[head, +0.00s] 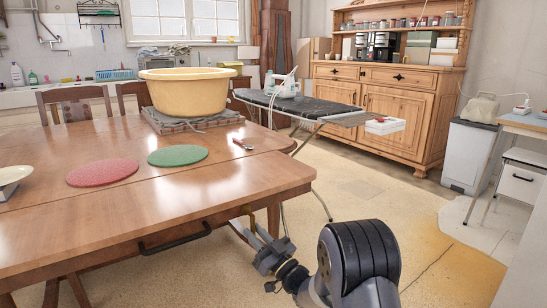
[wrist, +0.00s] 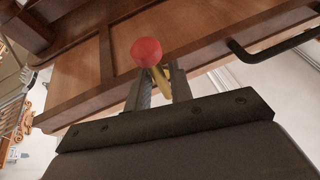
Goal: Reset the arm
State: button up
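My gripper (head: 252,228) is low in front of the near table edge in the head view, to the right of the table's dark handle. In the wrist view its two fingers (wrist: 160,82) stand a little apart. A narrow yellow thing (wrist: 160,84) shows between them, and a round red thing (wrist: 146,51) shows at the fingertips. I cannot tell what they are, or whether the fingers grip them. My arm (head: 355,260) reaches in from the lower right and is bent.
The wooden table (head: 150,222) carries a red mat (head: 102,173), a green mat (head: 178,156) and a yellow basin (head: 187,95). A dark ironing board (head: 300,107) stands behind it. A wooden dresser (head: 385,97) stands at the back. The floor right of the table is open.

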jog(key=shift+x, duration=0.85)
jog(key=shift+d+n, duration=0.15)
jog(key=shift+n, duration=0.15)
